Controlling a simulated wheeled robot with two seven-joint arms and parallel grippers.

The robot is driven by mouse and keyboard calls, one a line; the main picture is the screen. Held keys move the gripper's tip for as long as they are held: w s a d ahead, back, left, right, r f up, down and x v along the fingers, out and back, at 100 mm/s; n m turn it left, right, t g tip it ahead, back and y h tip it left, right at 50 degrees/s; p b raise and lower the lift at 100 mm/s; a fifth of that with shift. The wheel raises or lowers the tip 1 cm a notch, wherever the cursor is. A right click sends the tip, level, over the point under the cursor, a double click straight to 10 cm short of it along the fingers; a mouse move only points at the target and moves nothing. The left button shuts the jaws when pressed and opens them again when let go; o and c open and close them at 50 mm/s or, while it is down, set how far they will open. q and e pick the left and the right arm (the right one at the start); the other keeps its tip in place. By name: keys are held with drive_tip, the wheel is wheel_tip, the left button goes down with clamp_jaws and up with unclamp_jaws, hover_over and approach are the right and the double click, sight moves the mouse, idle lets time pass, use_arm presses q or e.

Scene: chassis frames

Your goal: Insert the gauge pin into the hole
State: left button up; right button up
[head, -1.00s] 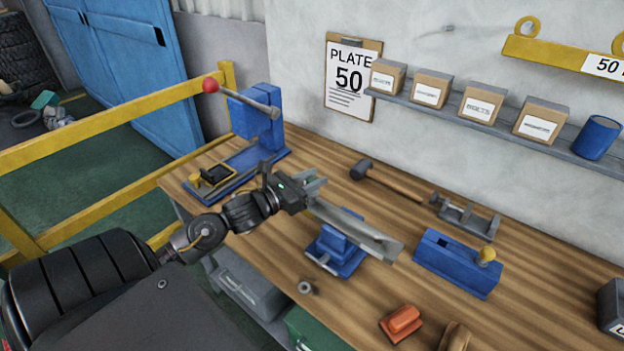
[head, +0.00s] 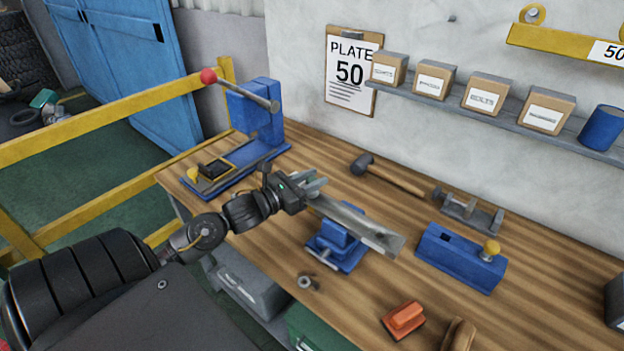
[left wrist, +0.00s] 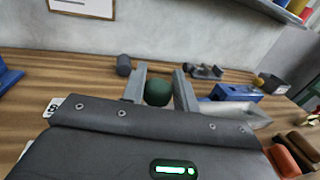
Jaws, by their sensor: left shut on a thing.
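My left gripper (head: 312,186) is above the bench at the left end of a long grey metal bar (head: 370,232), which sits in a blue vise (head: 336,246). In the left wrist view its fingers (left wrist: 160,92) are shut on a dark green round piece (left wrist: 158,93), which looks like the head of the gauge pin. The pin's shaft is hidden. The bar (left wrist: 236,110) shows right of the fingers. I cannot make out the hole in the bar. A blue block (head: 460,262) with a square opening and a yellow knob (head: 490,251) stands to the right. My right gripper is not in view.
A blue press (head: 255,115) with a red-knobbed lever stands at the back left. A mallet (head: 390,176) and a grey fixture (head: 468,213) lie along the wall. A small ring-like part (head: 308,283) and an orange block (head: 403,320) lie in front.

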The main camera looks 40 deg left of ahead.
use_arm(q)
drive_tip(key=shift+f+b, duration=0.35)
drive_tip(key=o, duration=1.1)
drive_tip(key=shift+s, duration=0.15)
drive_tip(key=shift+s+a+f, duration=0.1)
drive_tip(key=shift+s+f, duration=0.05)
drive_tip(key=shift+s, duration=0.1)
drive_tip(key=b+v, duration=0.1)
drive_tip(key=v, duration=0.4)
drive_tip(key=b+v, duration=0.2)
drive_tip(key=v, duration=0.3)
drive_tip(key=shift+r, duration=0.2)
